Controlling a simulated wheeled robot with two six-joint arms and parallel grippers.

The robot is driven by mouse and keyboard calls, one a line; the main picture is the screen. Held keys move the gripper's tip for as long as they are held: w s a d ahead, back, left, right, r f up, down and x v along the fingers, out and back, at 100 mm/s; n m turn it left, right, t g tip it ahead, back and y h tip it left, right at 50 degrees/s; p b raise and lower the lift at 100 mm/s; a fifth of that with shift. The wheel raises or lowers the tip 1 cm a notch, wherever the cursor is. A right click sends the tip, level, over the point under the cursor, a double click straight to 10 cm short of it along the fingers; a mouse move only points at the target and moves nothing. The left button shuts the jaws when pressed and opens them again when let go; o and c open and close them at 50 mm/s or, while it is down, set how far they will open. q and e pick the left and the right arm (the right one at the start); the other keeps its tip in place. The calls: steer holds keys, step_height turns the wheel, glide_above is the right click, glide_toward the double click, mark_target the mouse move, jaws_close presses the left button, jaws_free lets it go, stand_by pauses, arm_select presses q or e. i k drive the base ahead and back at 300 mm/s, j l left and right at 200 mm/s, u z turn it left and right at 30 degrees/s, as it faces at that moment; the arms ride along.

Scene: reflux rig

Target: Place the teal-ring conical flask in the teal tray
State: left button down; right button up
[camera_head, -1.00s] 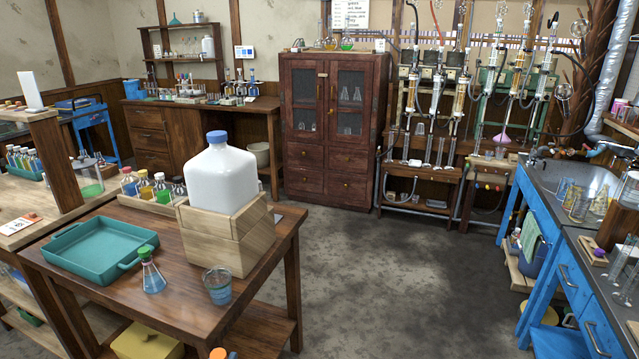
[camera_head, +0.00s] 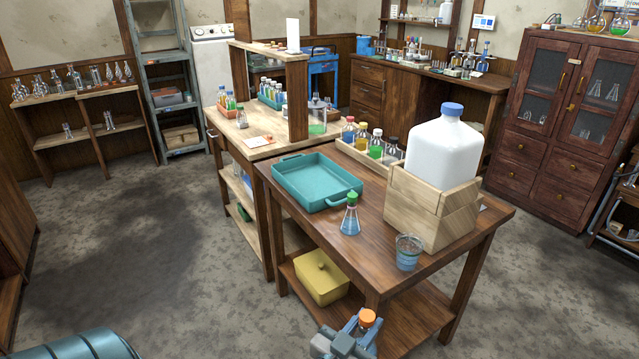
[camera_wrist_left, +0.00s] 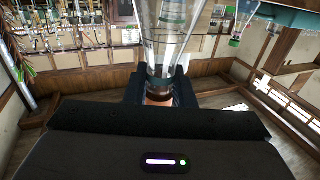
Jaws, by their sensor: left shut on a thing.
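The teal tray (camera_head: 283,180) lies empty on the brown wooden table, near its left end. My left gripper (camera_head: 350,338) is low in front of the table in the head view, shut on a glass flask with an orange top (camera_head: 367,318). In the left wrist view the clear flask (camera_wrist_left: 170,40) sits between the dark fingers (camera_wrist_left: 160,90), its neck end towards the gripper. I cannot make out a teal ring on it. A conical flask with a green stopper and blue liquid (camera_head: 350,218) stands on the table beside the tray. My right gripper is not in view.
A glass beaker (camera_head: 408,253) stands near the table's front edge. A large white jug (camera_head: 443,150) in a wooden box (camera_head: 425,210) and a rack of bottles (camera_head: 372,145) stand behind. A yellow box (camera_head: 321,277) is on the lower shelf.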

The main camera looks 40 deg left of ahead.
mark_target(314, 192)
steer(key=j, duration=0.9)
steer(key=i+j, duration=0.1)
steer(key=j, duration=0.75)
